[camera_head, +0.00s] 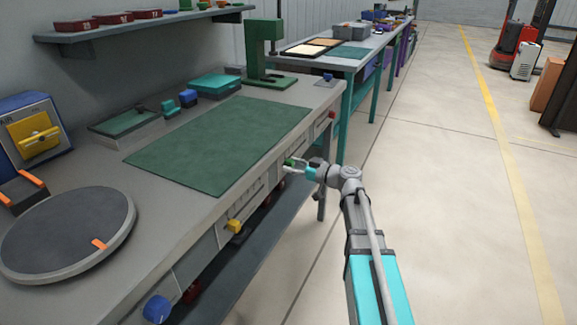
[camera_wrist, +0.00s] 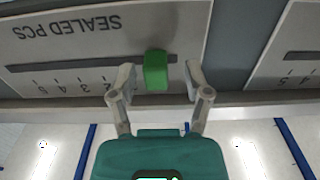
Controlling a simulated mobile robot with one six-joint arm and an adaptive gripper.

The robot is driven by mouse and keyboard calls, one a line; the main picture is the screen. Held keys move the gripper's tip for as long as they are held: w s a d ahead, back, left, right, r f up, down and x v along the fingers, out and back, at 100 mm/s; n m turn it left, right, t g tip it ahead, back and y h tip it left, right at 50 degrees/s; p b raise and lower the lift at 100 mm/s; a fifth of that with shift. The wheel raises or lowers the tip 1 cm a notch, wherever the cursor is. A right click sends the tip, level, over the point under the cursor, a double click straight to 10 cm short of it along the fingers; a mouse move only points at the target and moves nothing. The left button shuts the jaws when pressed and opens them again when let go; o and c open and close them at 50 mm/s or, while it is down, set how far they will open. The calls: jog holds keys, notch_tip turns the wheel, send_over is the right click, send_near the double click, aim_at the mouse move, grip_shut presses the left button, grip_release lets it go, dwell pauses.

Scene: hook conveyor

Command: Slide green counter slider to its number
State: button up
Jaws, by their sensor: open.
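The green slider (camera_wrist: 155,71) sits at the right end of its slot in the wrist view. The counter panel (camera_wrist: 60,45) around it reads "SEALED PCS" upside down, with a number scale; 5, 4, 3 and 2 show to the left of the slider. My gripper (camera_wrist: 159,75) is open, with one finger on each side of the slider and a visible gap on both sides. In the head view the slider (camera_head: 289,162) is small at the bench's front face, and my gripper (camera_head: 297,168) is right at it.
A yellow knob (camera_head: 234,226), a blue knob (camera_head: 157,308) and a red knob (camera_head: 332,114) stick out along the same bench front. The bench top holds a green mat (camera_head: 222,143) and a round turntable (camera_head: 68,232).

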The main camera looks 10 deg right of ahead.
jog(key=v, duration=1.2)
dwell(0.6)
jog(key=s+a+f+m+g+h, duration=0.5)
jog(key=s+a+f+g+h, duration=0.35)
jog(key=f, duration=0.55)
jog(key=s+f+m+g+h, duration=0.2)
jog(key=s+f+m+h, duration=0.2)
jog(key=s+m+h, duration=0.3)
notch_tip(320, 180, up, 31)
jog(key=s+n+p, duration=0.1)
jog(key=p, duration=3.1)
jog(key=shift+d+r+y, duration=0.2)
jog(key=shift+d+y, duration=0.15)
jog(key=shift+y, duration=0.1)
